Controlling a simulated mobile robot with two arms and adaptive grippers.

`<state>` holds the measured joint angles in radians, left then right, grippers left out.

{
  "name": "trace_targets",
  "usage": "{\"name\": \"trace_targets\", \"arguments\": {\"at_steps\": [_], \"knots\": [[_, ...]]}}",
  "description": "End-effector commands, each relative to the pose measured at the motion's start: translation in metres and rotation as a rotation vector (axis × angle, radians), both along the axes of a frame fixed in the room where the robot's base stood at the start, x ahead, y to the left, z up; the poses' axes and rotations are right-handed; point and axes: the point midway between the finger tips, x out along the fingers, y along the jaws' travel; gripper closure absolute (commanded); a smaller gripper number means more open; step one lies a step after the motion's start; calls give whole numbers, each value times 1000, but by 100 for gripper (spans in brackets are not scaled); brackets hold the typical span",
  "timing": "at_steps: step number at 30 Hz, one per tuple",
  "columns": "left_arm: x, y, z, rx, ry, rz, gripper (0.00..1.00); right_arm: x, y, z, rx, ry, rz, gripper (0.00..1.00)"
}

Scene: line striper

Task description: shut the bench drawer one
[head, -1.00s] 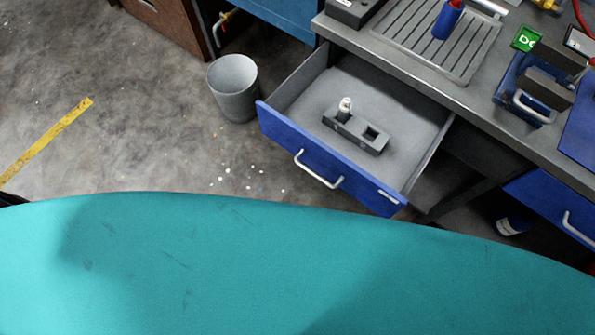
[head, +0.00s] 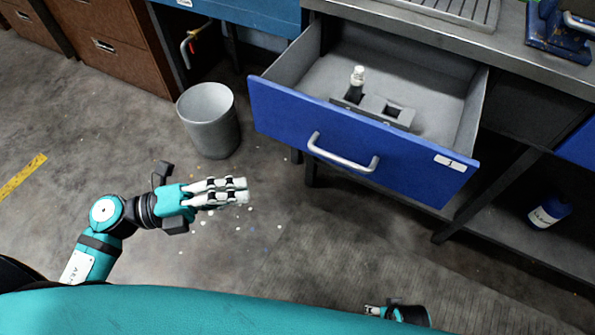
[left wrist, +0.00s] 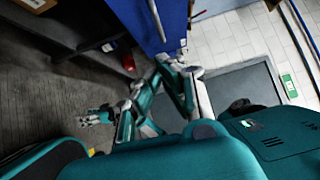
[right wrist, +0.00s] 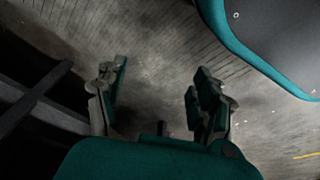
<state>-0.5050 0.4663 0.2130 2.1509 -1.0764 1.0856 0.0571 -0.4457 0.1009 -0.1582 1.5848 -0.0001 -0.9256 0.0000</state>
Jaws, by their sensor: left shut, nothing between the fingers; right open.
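The bench drawer one (head: 350,150) stands pulled out, with a blue front, a pale bar handle (head: 343,155) and a label marked 1. Inside lies a grey block with two sockets (head: 385,110), one holding a small white-topped bottle (head: 356,82). My left gripper (head: 243,190) is shut and empty, in front of and left of the drawer front, apart from the handle. The blue front also shows in the left wrist view (left wrist: 143,20), beyond the left fingers (left wrist: 170,65). My right gripper (head: 372,311) shows only partly at the bottom edge; its fingers (right wrist: 156,80) are open and empty over the floor.
The grey workbench (head: 460,25) runs above the drawer. A grey bin (head: 208,120) stands on the floor to its left, near a blue cabinet (head: 235,15). The floor before the drawer is clear apart from small specks.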

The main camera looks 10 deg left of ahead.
Motion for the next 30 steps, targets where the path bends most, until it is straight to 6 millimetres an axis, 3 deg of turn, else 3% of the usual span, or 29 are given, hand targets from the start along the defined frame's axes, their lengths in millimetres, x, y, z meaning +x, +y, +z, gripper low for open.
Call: {"name": "trace_targets", "arguments": {"at_steps": [14, 21, 30], "knots": [[38, -88, 7, -11, -1, 2, 100, -10, -2, -15, -1, 11, 2, 31], [68, -97, 7, -7, 1, 6, 100, -8, -2, -15, -2, 7, 2, 31], [73, -99, 7, -6, 2, 6, 100, -7, -1, -14, -2, 6, 2, 31]]}}
